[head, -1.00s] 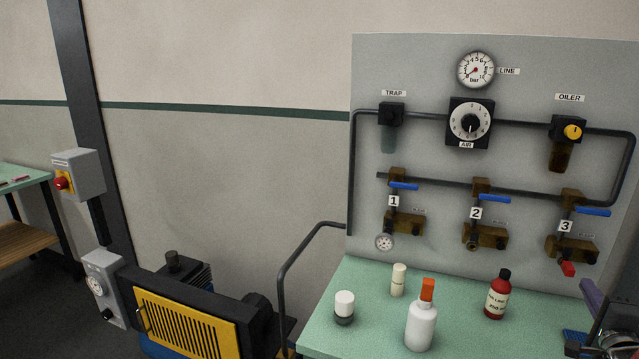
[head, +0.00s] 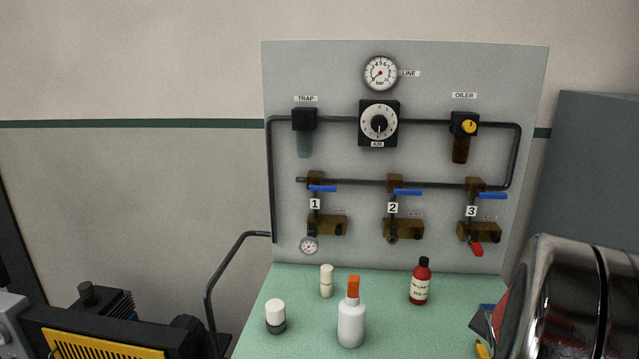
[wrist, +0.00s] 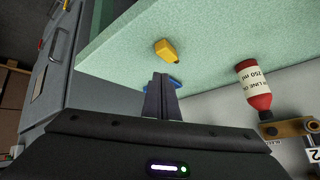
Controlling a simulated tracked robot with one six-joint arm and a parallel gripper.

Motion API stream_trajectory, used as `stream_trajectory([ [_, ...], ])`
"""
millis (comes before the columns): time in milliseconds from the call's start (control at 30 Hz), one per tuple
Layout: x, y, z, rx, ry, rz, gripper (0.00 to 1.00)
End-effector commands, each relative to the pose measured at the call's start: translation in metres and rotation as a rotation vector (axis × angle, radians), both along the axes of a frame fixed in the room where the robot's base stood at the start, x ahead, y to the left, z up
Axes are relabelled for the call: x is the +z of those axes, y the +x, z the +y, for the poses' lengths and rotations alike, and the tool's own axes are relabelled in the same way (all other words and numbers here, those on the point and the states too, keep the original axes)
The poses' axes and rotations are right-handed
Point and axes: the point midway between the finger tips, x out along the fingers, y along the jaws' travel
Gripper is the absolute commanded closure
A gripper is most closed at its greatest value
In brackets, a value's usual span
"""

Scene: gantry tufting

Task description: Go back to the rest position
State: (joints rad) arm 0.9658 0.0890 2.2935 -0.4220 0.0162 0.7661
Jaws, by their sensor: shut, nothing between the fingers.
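My gripper (wrist: 162,97) shows in the wrist view at the lower middle, its dark fingers together with nothing between them. It is over or beside the green bench top (wrist: 215,35); the height of the fingers above it is hard to tell. A blue item (wrist: 174,85) is partly hidden behind the fingers, and a yellow item (wrist: 167,50) lies just past them. In the head view a shiny part of my arm fills the lower right. The fingers are not clearly seen there.
The bench (head: 305,330) holds a white bottle with an orange cap (head: 351,322), a red bottle (head: 420,283), a white-capped jar (head: 275,317) and a cream bottle (head: 326,281). Behind stands the grey air panel (head: 345,75) with blue-handled valves. A compressor (head: 110,340) is at lower left.

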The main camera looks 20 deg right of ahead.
Motion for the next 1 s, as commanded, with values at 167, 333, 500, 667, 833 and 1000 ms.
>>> stream_trajectory([
  [167, 0.010, 0.002, 0.065, 0.162, 0.032, 0.178, 1.00],
  [333, 0.021, 0.000, 0.131, 0.333, 0.066, 0.311, 1.00],
  [500, 0.033, -0.004, 0.195, 0.509, 0.093, 0.404, 1.00],
  [667, 0.046, -0.011, 0.254, 0.673, 0.109, 0.461, 1.00],
  [833, 0.060, -0.021, 0.311, 0.834, 0.109, 0.485, 1.00],
  [1000, 0.075, -0.029, 0.361, 0.963, 0.094, 0.471, 1.00],
])
